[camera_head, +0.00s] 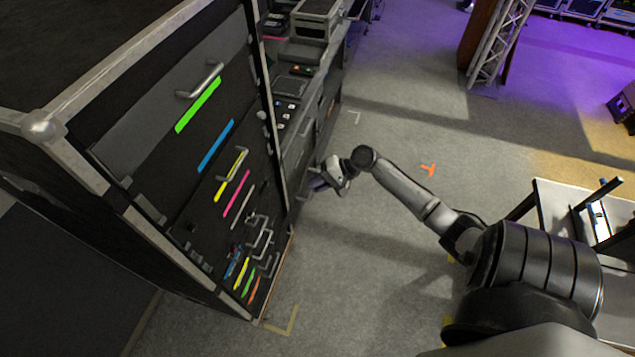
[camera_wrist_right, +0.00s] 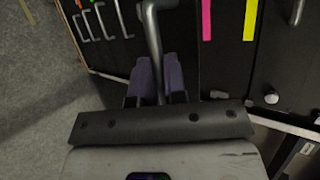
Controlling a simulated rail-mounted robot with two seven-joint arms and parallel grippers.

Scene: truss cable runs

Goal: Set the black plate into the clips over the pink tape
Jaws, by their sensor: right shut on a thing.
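The pink tape (camera_head: 237,193) is a slanted strip on the dark rack front, beside a yellow strip. It also shows at the top of the right wrist view (camera_wrist_right: 206,18). My right gripper (camera_head: 324,182) is just right of the rack front. In the right wrist view its purple fingers (camera_wrist_right: 160,80) are shut on a grey metal handle (camera_wrist_right: 153,30). Dark panel surface shows behind the handle. I cannot tell where the black plate's edges are against the dark rack. The clips are too small to make out. My left gripper is not in view.
The rack (camera_head: 90,180) fills the left, with several metal handles and green, blue and yellow tapes. A gear-covered surface (camera_head: 290,90) lies behind my gripper. A white-topped table (camera_head: 560,205) stands at right. The grey floor (camera_head: 370,265) between is open.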

